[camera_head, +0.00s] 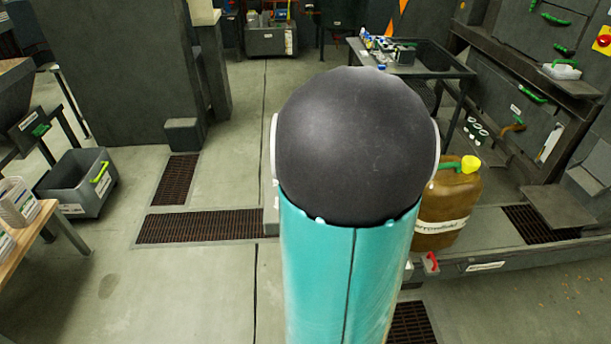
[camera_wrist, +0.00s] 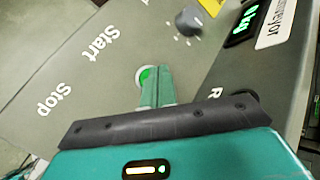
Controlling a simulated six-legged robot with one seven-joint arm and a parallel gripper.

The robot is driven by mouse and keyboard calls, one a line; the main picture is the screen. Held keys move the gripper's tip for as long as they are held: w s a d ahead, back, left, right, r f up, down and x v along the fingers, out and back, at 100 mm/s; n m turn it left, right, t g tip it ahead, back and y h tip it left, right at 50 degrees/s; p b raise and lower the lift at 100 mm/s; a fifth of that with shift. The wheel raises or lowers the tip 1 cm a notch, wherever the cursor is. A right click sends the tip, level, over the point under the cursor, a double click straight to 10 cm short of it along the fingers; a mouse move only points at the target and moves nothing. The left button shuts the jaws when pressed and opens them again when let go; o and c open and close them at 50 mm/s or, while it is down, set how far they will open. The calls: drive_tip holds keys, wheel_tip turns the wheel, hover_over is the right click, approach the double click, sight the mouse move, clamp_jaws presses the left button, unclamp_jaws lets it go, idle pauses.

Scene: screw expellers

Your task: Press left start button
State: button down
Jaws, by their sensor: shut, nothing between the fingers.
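In the wrist view a grey control panel (camera_wrist: 130,35) carries the printed words Start (camera_wrist: 100,43) and Stop (camera_wrist: 53,98). A green button (camera_wrist: 145,74) with a pale ring sits to the right of the word Start. My gripper (camera_wrist: 157,80) is shut and empty, its teal fingers over the right part of this button and hiding some of it. I cannot tell if the fingertips touch it. No Stop button shows clearly. In the head view my arm fills the middle, and my gripper and the panel's buttons are not seen.
A grey knob (camera_wrist: 188,20) and a green-lit display (camera_wrist: 247,20) lie beyond the fingers on the panel. In the head view a brown canister (camera_head: 447,205) stands to the right, a grey crate (camera_head: 80,185) to the left, and floor gratings (camera_head: 200,227) lie between.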

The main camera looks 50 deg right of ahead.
drive_tip(key=shift+f, duration=0.1)
idle(0.6)
drive_tip(key=shift+f, duration=0.35)
drive_tip(key=shift+f, duration=0.45)
idle(0.7)
drive_tip(key=shift+r, duration=0.9)
drive_tip(key=shift+r, duration=0.1)
drive_tip(key=shift+r, duration=2.4)
